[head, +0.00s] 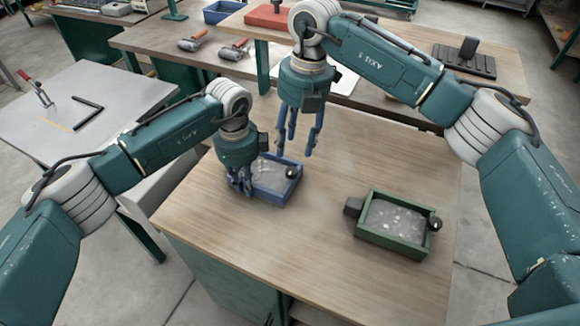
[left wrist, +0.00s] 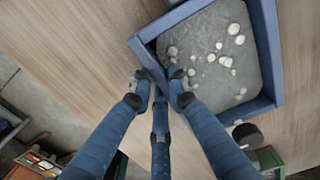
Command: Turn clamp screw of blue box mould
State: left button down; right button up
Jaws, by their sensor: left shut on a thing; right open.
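The blue box mould (head: 282,193) sits on the wooden table, filled with grey material with pale lumps; it also fills the upper right of the left wrist view (left wrist: 272,45). A dark round knob, apparently the clamp screw (head: 292,172), is on its right side; it also shows in the left wrist view (left wrist: 246,133). My left gripper (head: 241,190) is at the mould's left side, its fingers (left wrist: 161,92) closed about the wall near a corner. My right gripper (head: 296,153) is open and empty, fingers down, just behind and above the mould, apart from the knob.
A green box mould (head: 388,247) with a dark knob (head: 435,223) and a dark block (head: 353,206) stands to the right on the wooden table (head: 310,255). The front of this table is clear. Tools lie on the benches behind and to the left.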

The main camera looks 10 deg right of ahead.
aim_at(291, 170)
jog(key=d+n+y, duration=0.3)
jog(key=d+n, duration=0.1)
jog(key=n, duration=1.8)
jog(key=shift+t, duration=0.5)
jog(key=x, duration=1)
jog(key=shift+s+a+f, duration=0.1)
jog(key=shift+f, duration=0.15)
jog(key=c, duration=1.1)
